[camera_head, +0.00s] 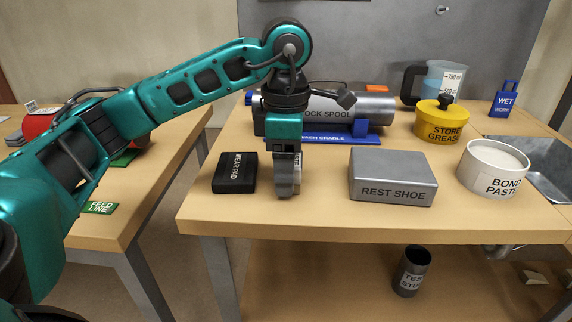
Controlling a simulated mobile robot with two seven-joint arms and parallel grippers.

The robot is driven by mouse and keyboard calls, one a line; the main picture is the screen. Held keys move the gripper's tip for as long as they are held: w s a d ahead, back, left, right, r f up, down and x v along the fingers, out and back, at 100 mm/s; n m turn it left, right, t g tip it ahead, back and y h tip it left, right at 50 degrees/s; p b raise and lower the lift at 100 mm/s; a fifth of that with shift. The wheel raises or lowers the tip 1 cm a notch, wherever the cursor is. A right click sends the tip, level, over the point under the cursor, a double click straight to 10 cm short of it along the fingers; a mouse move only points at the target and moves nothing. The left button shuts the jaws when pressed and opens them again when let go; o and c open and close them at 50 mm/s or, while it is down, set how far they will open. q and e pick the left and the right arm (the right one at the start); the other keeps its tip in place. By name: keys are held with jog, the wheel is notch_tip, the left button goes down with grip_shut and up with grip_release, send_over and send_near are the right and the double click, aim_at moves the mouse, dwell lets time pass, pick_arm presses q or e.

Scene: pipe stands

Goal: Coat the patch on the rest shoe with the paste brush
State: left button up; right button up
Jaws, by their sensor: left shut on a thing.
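The rest shoe (391,191) is a grey block with its name on the front, standing on the bench right of my left gripper. I cannot make out a separate patch on it. My left gripper (287,187) points down over the bench between the wear pad and the rest shoe, apart from both. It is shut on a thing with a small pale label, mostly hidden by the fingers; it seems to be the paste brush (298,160). The white bond paste tub (494,178) stands open right of the rest shoe, with pale paste inside. My right gripper is not in view.
A black wear pad (235,173) lies left of the gripper. Behind are the stock spool (375,109) on a blue cradle (340,139), a yellow grease pot (441,125), a jug (446,82) and a blue wet-work sign (505,100). A metal sink (545,165) is at right.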

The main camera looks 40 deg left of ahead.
pick_arm(q)
jog(key=shift+c, duration=0.5)
jog(key=shift+r, duration=0.15)
notch_tip(320, 180, up, 8)
jog(key=p, duration=0.6)
dwell(0.4)
dwell(0.6)
